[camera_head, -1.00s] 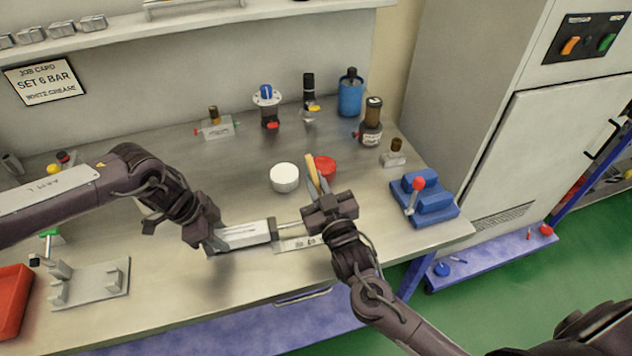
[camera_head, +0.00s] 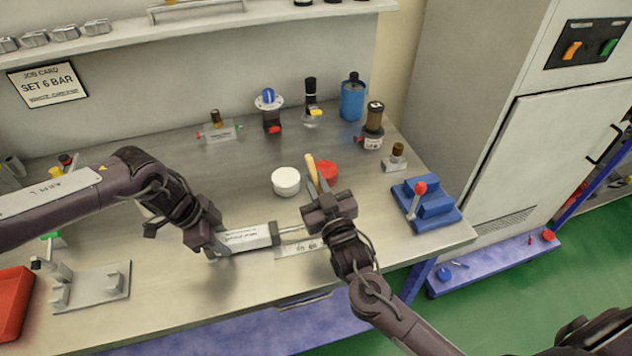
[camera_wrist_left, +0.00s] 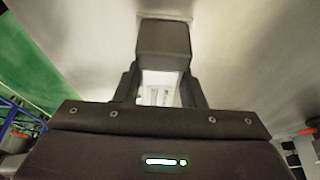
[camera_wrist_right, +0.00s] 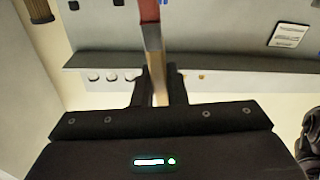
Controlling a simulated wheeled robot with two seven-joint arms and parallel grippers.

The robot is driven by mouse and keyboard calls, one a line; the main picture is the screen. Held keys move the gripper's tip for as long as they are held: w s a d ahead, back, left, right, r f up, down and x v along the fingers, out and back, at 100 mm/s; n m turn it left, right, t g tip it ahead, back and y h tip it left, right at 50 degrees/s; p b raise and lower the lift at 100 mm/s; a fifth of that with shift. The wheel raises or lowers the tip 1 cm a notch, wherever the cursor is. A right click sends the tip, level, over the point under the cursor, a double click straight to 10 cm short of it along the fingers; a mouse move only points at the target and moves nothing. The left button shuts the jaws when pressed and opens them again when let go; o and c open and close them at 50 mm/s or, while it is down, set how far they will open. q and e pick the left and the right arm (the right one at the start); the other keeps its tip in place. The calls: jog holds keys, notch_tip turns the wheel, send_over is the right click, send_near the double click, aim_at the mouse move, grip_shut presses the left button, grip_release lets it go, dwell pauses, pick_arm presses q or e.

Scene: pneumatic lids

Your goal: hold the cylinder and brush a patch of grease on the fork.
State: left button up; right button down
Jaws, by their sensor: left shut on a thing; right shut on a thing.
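The cylinder (camera_head: 250,237) is a silver-grey body with a thin rod pointing right, held level above the bench. My left gripper (camera_head: 217,240) is shut on its left end; the pale body also shows between the jaws in the left wrist view (camera_wrist_left: 160,88). My right gripper (camera_head: 323,203) is shut on a brush (camera_head: 311,172) with a wooden handle, which also shows in the right wrist view (camera_wrist_right: 154,60). The right gripper is at the rod's right end and hides the fork and the brush's lower part. I cannot tell whether bristles touch the fork.
A white tub (camera_head: 286,182) and a red round container (camera_head: 327,171) stand just behind the right gripper. A blue vice-like fixture (camera_head: 425,205) with a red knob is at right. A grey stand (camera_head: 95,290) and red bin (camera_head: 12,300) are at left. Bottles and regulators line the back.

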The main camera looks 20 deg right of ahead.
jog(key=shift+s+f, duration=0.15)
jog(key=shift+s, duration=0.2)
jog(key=shift+s, duration=0.45)
jog(key=shift+w+r, duration=0.2)
jog(key=shift+w, duration=0.4)
jog(key=shift+w, duration=0.1)
jog(key=shift+w, duration=0.35)
jog(key=shift+f, duration=0.1)
jog(key=shift+s, duration=0.15)
